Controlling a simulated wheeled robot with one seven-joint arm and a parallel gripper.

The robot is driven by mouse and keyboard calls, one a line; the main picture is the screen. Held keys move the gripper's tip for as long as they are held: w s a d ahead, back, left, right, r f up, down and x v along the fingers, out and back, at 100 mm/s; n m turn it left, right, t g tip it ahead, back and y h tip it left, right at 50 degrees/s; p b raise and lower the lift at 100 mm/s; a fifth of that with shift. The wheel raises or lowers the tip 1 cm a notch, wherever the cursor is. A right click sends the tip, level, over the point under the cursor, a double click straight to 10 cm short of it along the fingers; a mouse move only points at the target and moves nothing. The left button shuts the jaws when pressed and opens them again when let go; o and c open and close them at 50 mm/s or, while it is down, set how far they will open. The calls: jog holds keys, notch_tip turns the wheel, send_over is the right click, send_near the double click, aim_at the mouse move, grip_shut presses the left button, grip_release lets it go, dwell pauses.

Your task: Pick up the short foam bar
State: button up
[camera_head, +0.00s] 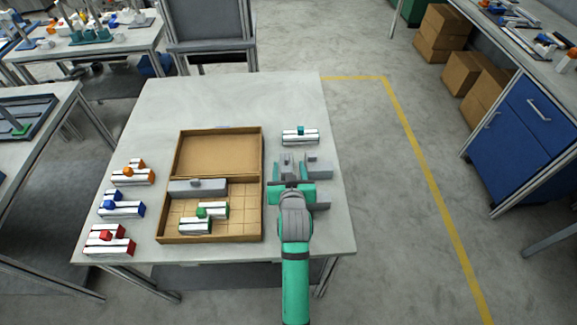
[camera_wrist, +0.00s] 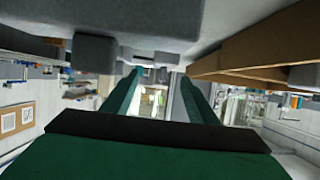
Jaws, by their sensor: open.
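Several plain grey bars, which look like foam, are in the head view. One grey piece (camera_head: 287,159) shows at my gripper's fingertips, another with a raised block (camera_head: 318,165) lies just right of them, and a third (camera_head: 321,200) is partly hidden by my gripper. A longer grey bar (camera_head: 205,188) lies across the cardboard box. I cannot tell for certain which is the short one. My gripper (camera_head: 290,173) is open, low over the table right of the box. In the wrist view a grey block (camera_wrist: 93,52) stands beside the fingers, apart from them.
The open cardboard box (camera_head: 263,160) is close left of my gripper; its lower compartment holds white bars with green parts (camera_head: 214,210). Bars with orange (camera_head: 133,176), blue (camera_head: 121,209) and red (camera_head: 109,244) parts lie left. A teal-topped bar (camera_head: 300,137) lies behind my gripper. The table's back is clear.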

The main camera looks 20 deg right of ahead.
aim_at(286, 163)
jog(key=x, duration=0.3)
jog(key=a+x, duration=0.1)
jog(key=x, duration=0.1)
jog(key=shift+w+f, duration=0.15)
jog(key=shift+w, duration=0.15)
jog(key=shift+w+d+f, duration=0.2)
jog(key=shift+d, duration=0.2)
jog(key=shift+s+d, duration=0.1)
jog(key=shift+d, duration=0.05)
jog(key=shift+a, duration=0.2)
jog(key=c, duration=1.1)
